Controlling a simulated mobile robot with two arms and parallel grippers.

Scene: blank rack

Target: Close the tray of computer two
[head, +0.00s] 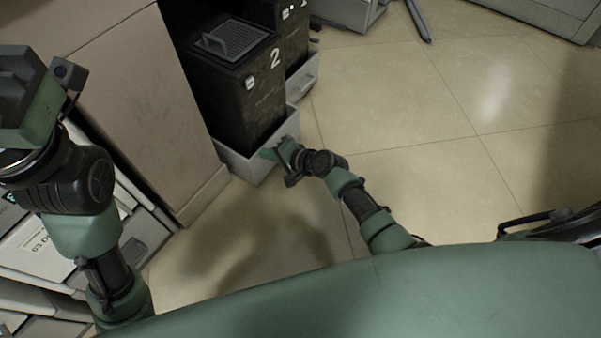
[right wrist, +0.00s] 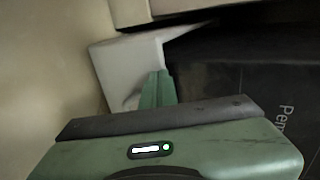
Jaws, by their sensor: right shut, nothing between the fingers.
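Computer two (head: 235,112) is a black tower marked "2" with a vent on top. It stands in a light grey tray (head: 238,166) that sticks out from a dark bay beside a beige panel. My right gripper (head: 272,154) is at the tray's near right corner, shut with nothing in it. In the right wrist view its fingertips (right wrist: 158,88) are against or just in front of the pale tray wall (right wrist: 128,66); I cannot tell if they touch. The tower's dark side (right wrist: 240,85) is to the right there. My left gripper (head: 28,95) is raised at the far left, its fingers unclear.
Another dark tower (head: 292,25) in a similar grey tray (head: 303,78) stands just behind. A beige panel (head: 130,95) and grey drawers (head: 60,245) are at the left. Open tiled floor (head: 400,110) lies to the right, with a dark rod-like piece (head: 418,20) at the top.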

